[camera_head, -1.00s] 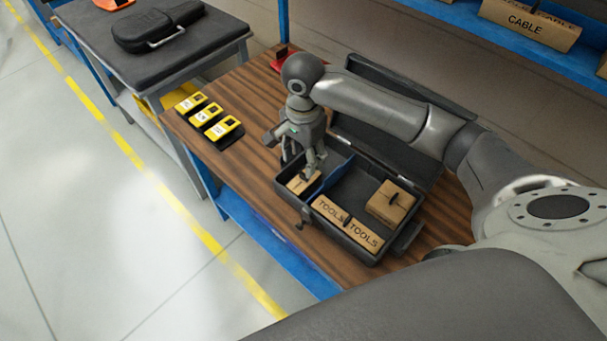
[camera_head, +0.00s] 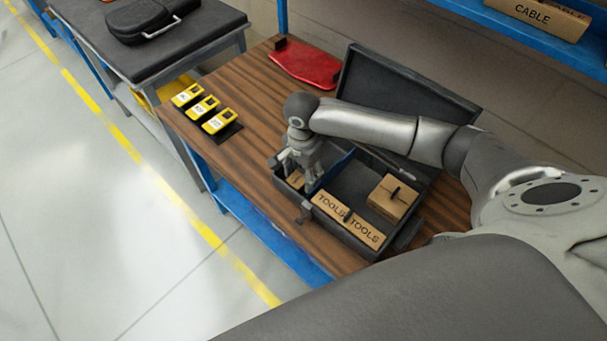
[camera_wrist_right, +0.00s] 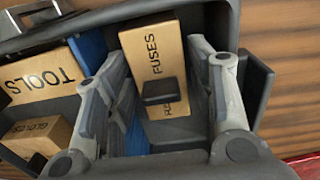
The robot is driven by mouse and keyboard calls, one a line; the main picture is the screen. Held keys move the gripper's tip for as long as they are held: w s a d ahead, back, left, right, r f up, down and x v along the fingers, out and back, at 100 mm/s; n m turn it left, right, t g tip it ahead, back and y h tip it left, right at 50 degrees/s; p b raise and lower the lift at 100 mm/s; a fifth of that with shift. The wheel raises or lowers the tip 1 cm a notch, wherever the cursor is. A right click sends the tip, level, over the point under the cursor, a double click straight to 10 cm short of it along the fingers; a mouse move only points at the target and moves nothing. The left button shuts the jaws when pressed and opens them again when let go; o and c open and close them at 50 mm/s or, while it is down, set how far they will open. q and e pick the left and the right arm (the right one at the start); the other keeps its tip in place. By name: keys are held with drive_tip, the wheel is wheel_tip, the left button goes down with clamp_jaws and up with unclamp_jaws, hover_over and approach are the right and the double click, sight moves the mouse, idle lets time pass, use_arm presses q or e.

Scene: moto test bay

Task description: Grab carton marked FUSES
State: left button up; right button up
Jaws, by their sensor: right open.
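The carton marked FUSES (camera_wrist_right: 158,62) is a tan box with a dark tab on top, in the right wrist view. It lies in the left compartment of the open dark case (camera_head: 284,190), beside a blue divider (camera_head: 336,170). In the head view only a small part of the carton (camera_head: 295,178) shows past my gripper. My right gripper (camera_head: 303,182) points down into that compartment. It is open, and in the wrist view its fingers (camera_wrist_right: 157,118) stand on either side of the carton. I cannot tell whether they touch it. My left gripper is not in view.
Cartons marked TOOLS (camera_head: 347,218) and another carton (camera_head: 393,196), apparently GLOVES (camera_wrist_right: 38,138) in the wrist view, sit in the case's other part. The raised lid (camera_head: 395,88) stands behind. Yellow devices (camera_head: 204,108) and a red item (camera_head: 305,65) lie on the wooden bench.

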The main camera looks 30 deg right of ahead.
drive_tip(key=shift+f, duration=0.7)
drive_tip(key=c, duration=0.8)
